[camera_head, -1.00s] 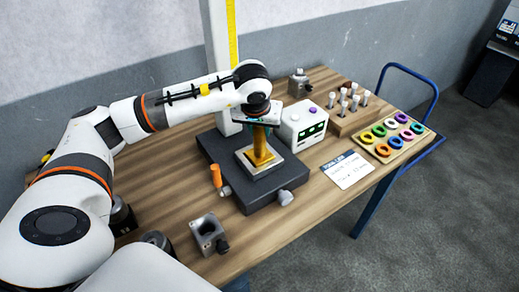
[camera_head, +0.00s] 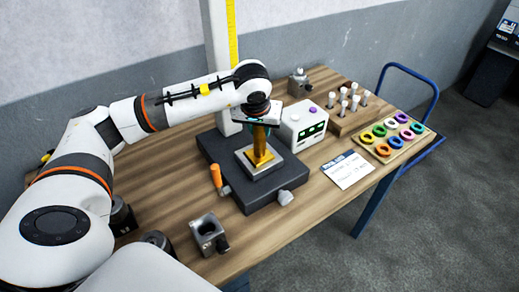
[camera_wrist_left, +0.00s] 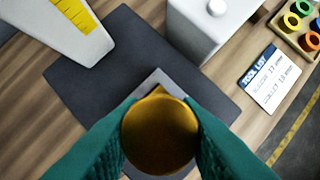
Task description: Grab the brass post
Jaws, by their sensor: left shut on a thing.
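The brass post (camera_head: 261,147) stands upright on a light square plate on a dark grey base (camera_head: 236,186) on the wooden table. In the left wrist view the top of the brass post (camera_wrist_left: 160,136) is a round golden disc between the green fingers. My left gripper (camera_head: 259,127) comes down from above, and its fingers (camera_wrist_left: 160,140) are shut on the post, one on each side. The post's upper end is partly hidden by the gripper in the head view. My right gripper is not in view.
A tool list card (camera_head: 348,170), a tray of coloured rings (camera_head: 383,149) and a small metal block (camera_head: 208,235) lie around.

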